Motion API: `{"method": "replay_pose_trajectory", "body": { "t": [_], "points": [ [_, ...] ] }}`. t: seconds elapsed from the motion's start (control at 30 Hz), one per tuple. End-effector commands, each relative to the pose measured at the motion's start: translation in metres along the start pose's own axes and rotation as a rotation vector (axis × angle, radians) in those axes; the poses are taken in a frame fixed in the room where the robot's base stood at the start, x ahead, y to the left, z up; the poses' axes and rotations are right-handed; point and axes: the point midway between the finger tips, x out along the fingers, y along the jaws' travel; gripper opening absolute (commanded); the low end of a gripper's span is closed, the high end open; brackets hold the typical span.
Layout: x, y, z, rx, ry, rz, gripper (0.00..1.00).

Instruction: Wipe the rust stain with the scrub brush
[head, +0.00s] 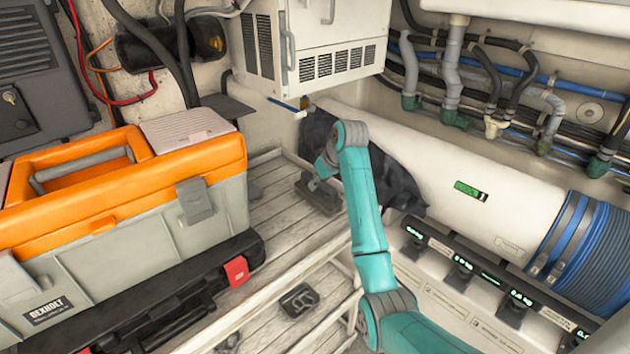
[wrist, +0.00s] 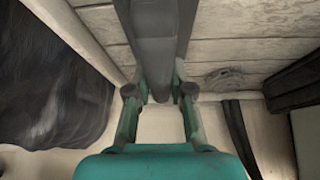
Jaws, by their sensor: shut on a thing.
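My gripper (wrist: 160,92), teal with dark grey fingers, is shut on a long dark grey piece, which I take for the handle of the scrub brush (wrist: 158,35). Its bristles do not show in the wrist view. In the head view my gripper (head: 320,182) points down over the pale planks, with a dark block (head: 318,197) at its tip; I cannot tell whether this is the brush or touches the planks. No rust stain is clear in either view. A darker round mark (wrist: 228,78) shows on the planks; I cannot tell whether it is a knot or the stain.
An orange and grey toolbox (head: 120,190) stands at left. A white cabinet (head: 315,45) hangs at the back. A black cloth or bag (head: 385,175) lies behind my arm, beside a white cylinder (head: 470,175). A small dark object (head: 298,300) sits on the slatted floor.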

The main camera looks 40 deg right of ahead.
Motion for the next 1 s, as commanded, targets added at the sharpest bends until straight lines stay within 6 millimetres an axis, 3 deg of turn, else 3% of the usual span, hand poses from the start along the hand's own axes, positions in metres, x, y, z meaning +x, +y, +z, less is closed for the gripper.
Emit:
{"method": "replay_pose_trajectory", "body": {
  "t": [0.6, 0.83, 1.0],
  "points": [
    [-0.016, 0.002, 0.036, 0.001, -0.002, 0.0, 0.0],
    [-0.017, 0.001, 0.035, 0.001, -0.004, -0.001, 0.0],
    [-0.012, 0.001, 0.023, 0.0, -0.002, -0.001, 0.0]
  ]
}}
